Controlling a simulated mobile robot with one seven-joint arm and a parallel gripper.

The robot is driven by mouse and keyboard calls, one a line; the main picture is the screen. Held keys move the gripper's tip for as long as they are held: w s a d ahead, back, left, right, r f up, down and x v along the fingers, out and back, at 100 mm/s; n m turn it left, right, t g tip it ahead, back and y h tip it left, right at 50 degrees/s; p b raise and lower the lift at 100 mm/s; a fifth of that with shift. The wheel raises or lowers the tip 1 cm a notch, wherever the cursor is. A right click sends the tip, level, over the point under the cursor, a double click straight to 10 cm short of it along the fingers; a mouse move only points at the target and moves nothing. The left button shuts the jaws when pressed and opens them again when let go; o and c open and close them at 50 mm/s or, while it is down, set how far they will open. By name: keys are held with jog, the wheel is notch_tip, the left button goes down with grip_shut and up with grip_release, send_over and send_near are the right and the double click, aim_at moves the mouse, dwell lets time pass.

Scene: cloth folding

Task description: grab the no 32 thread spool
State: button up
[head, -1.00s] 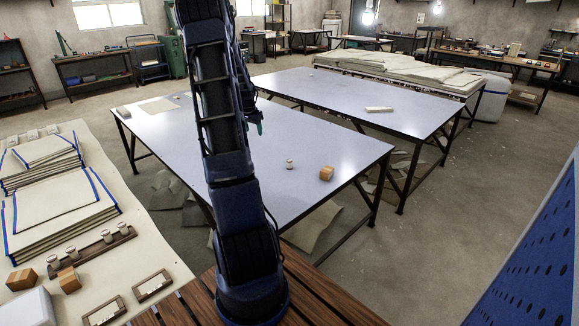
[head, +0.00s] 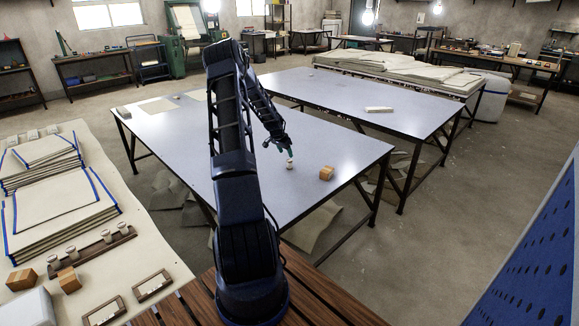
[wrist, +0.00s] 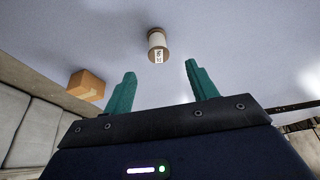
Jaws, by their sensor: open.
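A small thread spool (head: 290,164) with pale thread and brown ends stands on the near grey-white table (head: 240,180). In the wrist view the spool (wrist: 157,43) is ahead of the fingertips, roughly between them in line, and carries a white label whose print is too small to read surely. My gripper (head: 286,149) is open and empty, with green fingers, above and just behind the spool in the head view. In the wrist view my gripper (wrist: 160,70) has its two fingers wide apart, not touching the spool.
An orange-brown block (head: 327,173) sits right of the spool, near the table's edge; in the wrist view the block (wrist: 86,85) is at left. Several other spools stand in a wooden rack (head: 92,248) on the left bench. The table around the spool is otherwise clear.

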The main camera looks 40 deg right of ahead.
aim_at(289, 160)
jog(key=x, duration=0.8)
jog(key=shift+s+d+f, duration=0.1)
jog(key=shift+d, duration=0.05)
jog(key=shift+c, duration=0.5)
jog(key=c, duration=1)
